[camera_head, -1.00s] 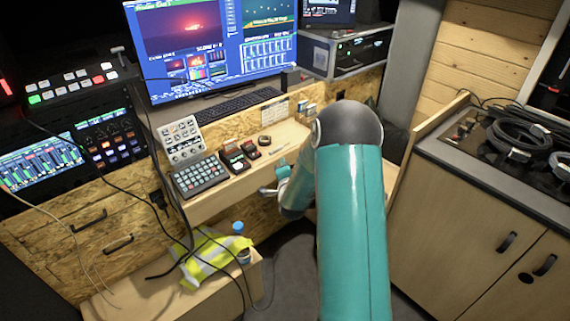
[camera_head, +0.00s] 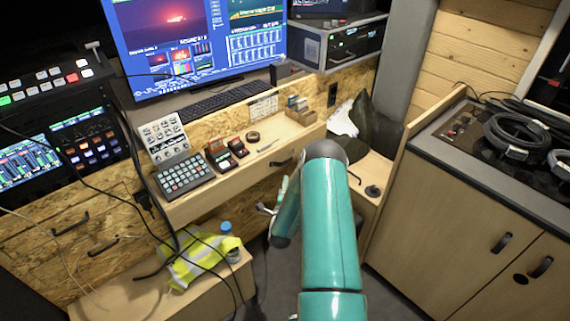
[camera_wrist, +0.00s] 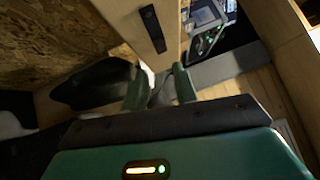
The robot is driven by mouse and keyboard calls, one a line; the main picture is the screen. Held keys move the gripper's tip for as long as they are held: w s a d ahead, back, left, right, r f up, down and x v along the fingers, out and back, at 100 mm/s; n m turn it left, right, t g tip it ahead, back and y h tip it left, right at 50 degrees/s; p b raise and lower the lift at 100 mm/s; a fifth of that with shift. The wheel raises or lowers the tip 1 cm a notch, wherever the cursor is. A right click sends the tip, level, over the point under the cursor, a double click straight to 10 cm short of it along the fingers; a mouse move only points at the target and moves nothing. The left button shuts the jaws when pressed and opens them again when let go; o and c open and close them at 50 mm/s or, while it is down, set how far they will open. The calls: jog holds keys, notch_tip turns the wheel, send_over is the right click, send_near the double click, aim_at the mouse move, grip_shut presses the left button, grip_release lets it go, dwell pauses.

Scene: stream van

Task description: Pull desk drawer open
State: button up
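The desk (camera_head: 230,178) runs across the middle of the head view. A dark handle (camera_head: 283,163) sits on its pale wood front, near the right end. The drawer front appears in line with the desk edge, and I see no gap. In the wrist view, the dark handle (camera_wrist: 152,28) is on a pale wood panel, ahead of the fingers and apart from them. My gripper (camera_wrist: 160,88) has its two teal fingers spread, with nothing visible between them. In the head view, my gripper (camera_head: 270,203) is below and left of the handle, partly hidden by my arm.
A keypad (camera_head: 185,177), small devices and a keyboard (camera_head: 215,100) lie on the desk. A yellow vest (camera_head: 203,262) and a bottle (camera_head: 229,240) rest on a low bench at lower left. A cabinet (camera_head: 450,210) bounds the right. Cables hang at left.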

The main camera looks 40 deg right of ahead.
jog(key=r, duration=0.2)
send_over(287, 164)
jog(key=r+v, duration=0.1)
jog(key=v, duration=0.4)
jog(key=shift+s+f, duration=0.25)
jog(key=shift+f, duration=0.15)
grip_shut()
